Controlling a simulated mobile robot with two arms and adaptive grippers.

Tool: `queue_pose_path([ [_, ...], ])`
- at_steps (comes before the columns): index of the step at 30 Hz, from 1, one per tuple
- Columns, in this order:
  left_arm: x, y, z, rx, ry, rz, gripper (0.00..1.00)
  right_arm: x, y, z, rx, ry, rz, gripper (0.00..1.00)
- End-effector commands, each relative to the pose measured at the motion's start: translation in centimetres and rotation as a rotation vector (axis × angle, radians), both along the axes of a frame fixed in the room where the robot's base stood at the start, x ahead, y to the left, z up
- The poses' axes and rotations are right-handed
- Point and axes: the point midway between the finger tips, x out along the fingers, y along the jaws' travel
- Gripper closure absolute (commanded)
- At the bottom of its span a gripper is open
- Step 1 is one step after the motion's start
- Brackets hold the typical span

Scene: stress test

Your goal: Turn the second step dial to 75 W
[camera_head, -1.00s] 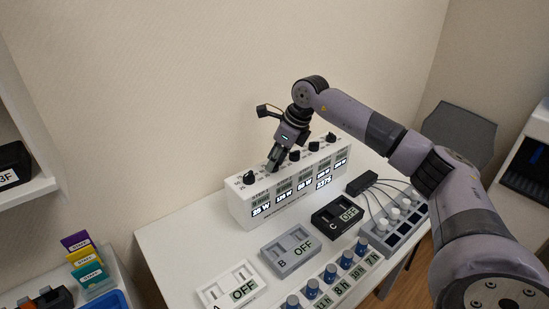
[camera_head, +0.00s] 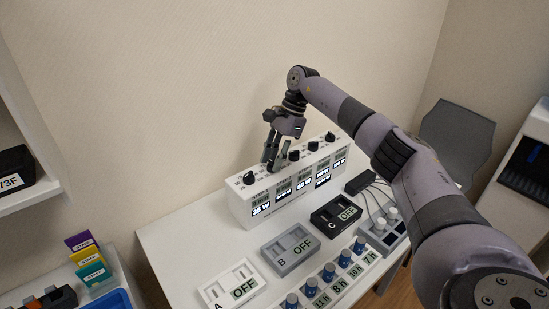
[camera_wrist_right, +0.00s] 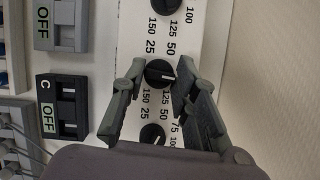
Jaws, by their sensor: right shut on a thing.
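A white box (camera_head: 240,208) with a row of black dials on top stands at the back of the white table. My right gripper (camera_head: 270,165) points down at the second dial from the left, which the fingers mostly hide in the head view. In the right wrist view the second step dial (camera_wrist_right: 155,71) lies between the two fingers of my right gripper (camera_wrist_right: 160,74), which is shut on it. The dial's white mark points right in that view. Numbers such as 25, 50, 125 and 150 are printed around the dials. Its display is too small to read surely. My left gripper is not in view.
The first dial (camera_head: 248,177) and third dial (camera_head: 293,155) flank the gripper closely. Switch boxes B (camera_head: 285,262) and C (camera_head: 322,222), a row of blue knobs (camera_head: 329,272) and a cabled strip (camera_head: 377,241) stand in front. The wall is close behind.

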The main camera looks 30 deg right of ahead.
Motion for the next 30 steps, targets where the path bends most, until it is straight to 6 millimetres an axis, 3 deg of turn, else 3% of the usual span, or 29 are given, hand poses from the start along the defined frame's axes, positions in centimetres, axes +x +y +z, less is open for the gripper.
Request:
queue_pose_path([
  [15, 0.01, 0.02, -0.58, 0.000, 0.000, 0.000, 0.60, 0.32, 0.05, 0.10, -0.002, -0.004, 0.396, 1.00],
  [30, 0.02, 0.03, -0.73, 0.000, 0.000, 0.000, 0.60, 0.34, 0.01, 0.12, -0.001, -0.005, 0.509, 1.00],
])
